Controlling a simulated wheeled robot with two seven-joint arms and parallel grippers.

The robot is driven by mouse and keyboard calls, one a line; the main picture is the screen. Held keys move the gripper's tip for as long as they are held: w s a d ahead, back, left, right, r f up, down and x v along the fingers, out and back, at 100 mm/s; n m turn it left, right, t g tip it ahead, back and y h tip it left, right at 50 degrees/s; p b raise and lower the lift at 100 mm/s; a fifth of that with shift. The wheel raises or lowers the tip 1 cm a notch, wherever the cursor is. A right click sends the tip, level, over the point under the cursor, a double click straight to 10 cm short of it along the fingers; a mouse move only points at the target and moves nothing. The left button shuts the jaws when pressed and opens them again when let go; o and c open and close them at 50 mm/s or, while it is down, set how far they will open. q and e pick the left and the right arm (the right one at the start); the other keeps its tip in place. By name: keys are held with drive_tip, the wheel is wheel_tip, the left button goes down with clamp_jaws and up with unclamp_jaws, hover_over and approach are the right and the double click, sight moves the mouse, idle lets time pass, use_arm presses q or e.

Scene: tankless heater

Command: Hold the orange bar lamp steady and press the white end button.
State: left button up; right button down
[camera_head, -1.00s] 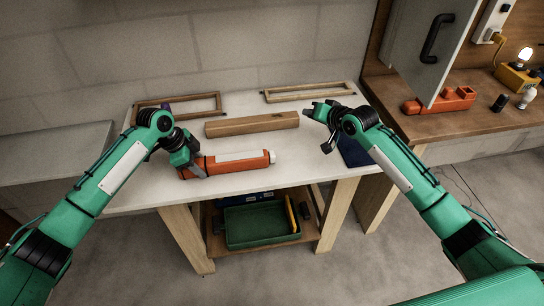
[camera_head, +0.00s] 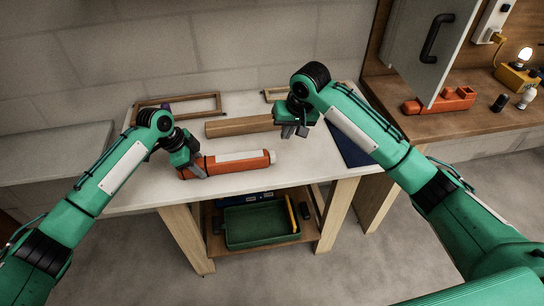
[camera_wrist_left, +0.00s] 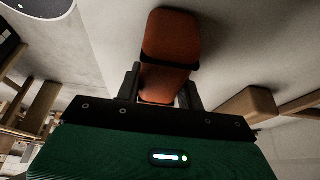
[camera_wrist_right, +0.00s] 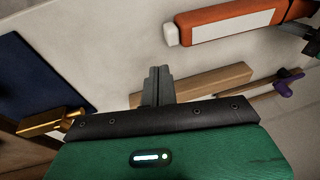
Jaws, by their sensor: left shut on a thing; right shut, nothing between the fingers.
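The orange bar lamp (camera_head: 228,164) lies on the white table with its pale strip facing up. Its white end button (camera_head: 271,157) is at its right end, and also shows in the right wrist view (camera_wrist_right: 171,34). My left gripper (camera_head: 197,168) is shut around the lamp's left part; the left wrist view shows the orange body (camera_wrist_left: 165,80) between the fingers. My right gripper (camera_head: 290,131) is shut and empty, above the table, to the right of and behind the button, apart from it. In the right wrist view its closed fingers (camera_wrist_right: 158,85) point toward the tabletop.
A wooden block (camera_head: 238,126) lies behind the lamp. A wooden frame (camera_head: 180,107) lies at the back left. A dark blue flat thing (camera_head: 350,150) lies at the table's right. A green tray (camera_head: 262,226) sits on the shelf below.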

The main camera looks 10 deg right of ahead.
use_arm(q)
drive_tip(key=shift+f, duration=0.1)
use_arm(e)
drive_tip(key=shift+f, duration=4.25)
drive_tip(key=shift+a, duration=1.1)
drive_tip(key=shift+d, duration=0.6)
wheel_tip(320, 180, up, 7)
